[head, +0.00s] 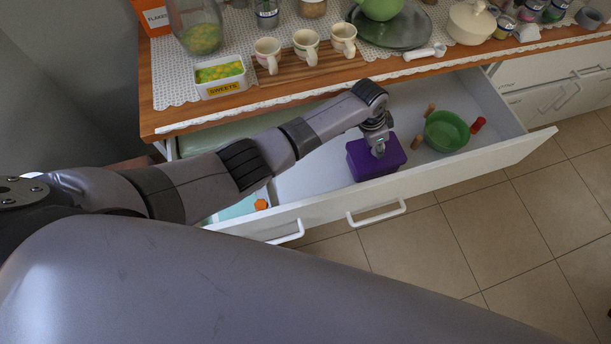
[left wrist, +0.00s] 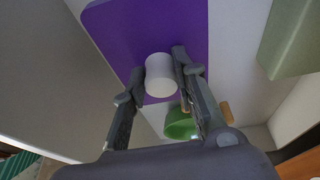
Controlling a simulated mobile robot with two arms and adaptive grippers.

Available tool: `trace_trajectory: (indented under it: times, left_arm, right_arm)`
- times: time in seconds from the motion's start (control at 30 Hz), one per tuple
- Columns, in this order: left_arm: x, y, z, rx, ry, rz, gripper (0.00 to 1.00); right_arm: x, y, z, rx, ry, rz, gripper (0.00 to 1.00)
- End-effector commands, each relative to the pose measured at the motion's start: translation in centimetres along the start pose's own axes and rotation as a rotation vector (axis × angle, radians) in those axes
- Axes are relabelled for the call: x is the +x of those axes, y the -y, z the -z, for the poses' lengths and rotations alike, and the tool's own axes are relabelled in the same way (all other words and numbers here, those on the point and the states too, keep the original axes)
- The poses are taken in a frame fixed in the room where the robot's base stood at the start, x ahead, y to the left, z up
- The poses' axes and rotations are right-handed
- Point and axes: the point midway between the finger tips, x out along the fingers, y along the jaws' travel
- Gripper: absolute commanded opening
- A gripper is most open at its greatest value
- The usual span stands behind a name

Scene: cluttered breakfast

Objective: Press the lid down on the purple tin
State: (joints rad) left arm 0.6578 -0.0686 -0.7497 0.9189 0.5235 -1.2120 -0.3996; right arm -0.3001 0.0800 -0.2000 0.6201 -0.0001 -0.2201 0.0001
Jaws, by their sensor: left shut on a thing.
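The purple tin (head: 376,166) sits in the open drawer, below my left gripper (head: 378,148). In the left wrist view a flat purple lid (left wrist: 150,28) bears a short white round knob (left wrist: 160,76). The two fingers of my left gripper (left wrist: 159,72) are on either side of the knob, shut on it. In the head view the gripper covers the knob and part of the tin's top. I cannot tell whether the lid lies fully flush. My right gripper is in neither view.
The open drawer (head: 480,169) also holds a green bowl (head: 446,131), a red-ended item (head: 478,125) and small wooden pieces. Its front wall is close to the tin. Above, the counter carries mugs (head: 306,46), a sweets box (head: 221,77) and other dishes.

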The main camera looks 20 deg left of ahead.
Motion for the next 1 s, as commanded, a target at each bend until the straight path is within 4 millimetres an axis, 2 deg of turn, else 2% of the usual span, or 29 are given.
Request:
trace_trajectory:
  times: [0.53,0.57,0.9,1.0]
  left_arm:
    - [0.82,-0.05,-0.31,0.0,0.002,-0.001,0.0]
    - [0.76,-0.04,-0.28,0.0,0.002,-0.001,0.28]
    - [0.69,0.0,-0.25,0.0,0.001,0.0,0.5]
    - [0.67,0.01,-0.25,0.0,0.001,0.0,0.5]
  right_arm:
    - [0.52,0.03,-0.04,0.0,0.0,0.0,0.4]
    - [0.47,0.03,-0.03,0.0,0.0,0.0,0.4]
    - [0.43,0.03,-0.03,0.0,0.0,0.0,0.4]
    - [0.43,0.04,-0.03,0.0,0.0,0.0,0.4]
